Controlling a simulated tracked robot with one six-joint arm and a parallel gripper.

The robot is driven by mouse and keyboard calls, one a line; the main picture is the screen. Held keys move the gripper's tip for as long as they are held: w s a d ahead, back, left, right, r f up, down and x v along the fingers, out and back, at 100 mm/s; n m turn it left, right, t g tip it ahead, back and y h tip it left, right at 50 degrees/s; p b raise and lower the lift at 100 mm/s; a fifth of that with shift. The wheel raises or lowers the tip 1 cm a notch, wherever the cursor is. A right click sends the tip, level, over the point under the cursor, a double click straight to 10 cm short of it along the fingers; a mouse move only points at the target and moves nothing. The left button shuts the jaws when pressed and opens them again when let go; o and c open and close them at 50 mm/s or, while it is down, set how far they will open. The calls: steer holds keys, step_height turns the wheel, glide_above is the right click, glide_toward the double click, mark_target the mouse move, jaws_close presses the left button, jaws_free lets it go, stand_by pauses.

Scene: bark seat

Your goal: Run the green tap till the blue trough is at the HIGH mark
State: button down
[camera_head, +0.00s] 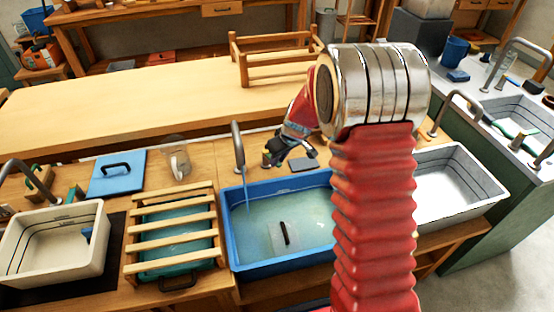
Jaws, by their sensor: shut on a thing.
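The blue trough (228,232) stands at the centre and holds clear, pale greenish water. A grey plate with a dark handle (284,236) shows in the water. I cannot make out a HIGH mark; my arm covers the trough's right end. A grey curved tap spout (239,150) rises behind the trough, and a thin pale stream (247,200) seems to fall from it. My gripper (284,152) is at the trough's back edge, right of the spout, beside a small brownish post (267,159). It is shut on what looks like the tap handle, mostly hidden; its colour is unclear.
A slatted wooden rack (171,232) and a cream basin (53,250) stand left of the trough. A white basin (460,185) stands right, partly behind my arm. The long bench (120,115) is mostly clear.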

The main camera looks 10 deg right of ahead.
steer(key=shift+d, duration=0.1)
stand_by(0.3)
steer(key=c, duration=1.6)
jaws_free()
steer(key=shift+c, duration=0.2)
steer(key=v, duration=1.3)
steer(key=shift+s+d+r, duration=0.15)
steer(key=shift+s+r, duration=0.05)
steer(key=shift+r, duration=0.05)
